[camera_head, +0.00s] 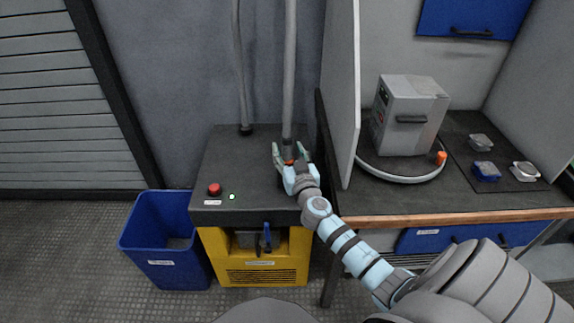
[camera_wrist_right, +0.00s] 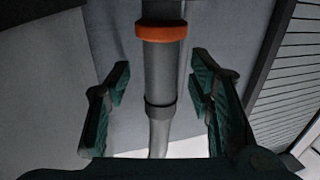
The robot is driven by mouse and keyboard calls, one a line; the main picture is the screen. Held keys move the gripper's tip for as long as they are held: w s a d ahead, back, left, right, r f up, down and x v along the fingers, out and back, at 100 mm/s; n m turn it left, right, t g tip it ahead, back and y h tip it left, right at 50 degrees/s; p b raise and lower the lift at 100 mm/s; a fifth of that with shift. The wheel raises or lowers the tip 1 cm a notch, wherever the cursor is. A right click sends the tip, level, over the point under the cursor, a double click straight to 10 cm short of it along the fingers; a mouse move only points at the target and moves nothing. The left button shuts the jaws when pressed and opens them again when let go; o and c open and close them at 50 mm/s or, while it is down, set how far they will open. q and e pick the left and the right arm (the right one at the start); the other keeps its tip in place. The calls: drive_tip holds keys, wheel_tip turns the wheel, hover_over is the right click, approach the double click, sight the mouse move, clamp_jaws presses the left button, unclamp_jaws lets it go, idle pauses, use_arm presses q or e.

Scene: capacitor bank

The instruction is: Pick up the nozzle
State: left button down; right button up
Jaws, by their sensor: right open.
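The nozzle (camera_head: 287,136) is a dark grey tube at the lower end of an upright grey hose, above the black top of the yellow machine. In the right wrist view the nozzle (camera_wrist_right: 160,72) has an orange ring and a darker collar. My right gripper (camera_head: 289,150) is open, with one finger on each side of the nozzle. In the right wrist view a gap shows between the nozzle and each finger of the gripper (camera_wrist_right: 163,85). The gripper hides part of the nozzle's lower end in the head view. My left gripper is not in view.
The yellow machine (camera_head: 222,252) has a red button (camera_head: 215,189) and a second grey hose (camera_head: 241,75). A blue bin (camera_head: 132,236) stands left. A workbench (camera_head: 440,212) with a white side panel (camera_head: 342,95), grey box (camera_head: 408,115) and small containers stands close on the right.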

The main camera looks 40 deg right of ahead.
drive_tip(key=shift+x, duration=0.85)
drive_tip(key=shift+s+a+f, duration=0.1)
clamp_jaws()
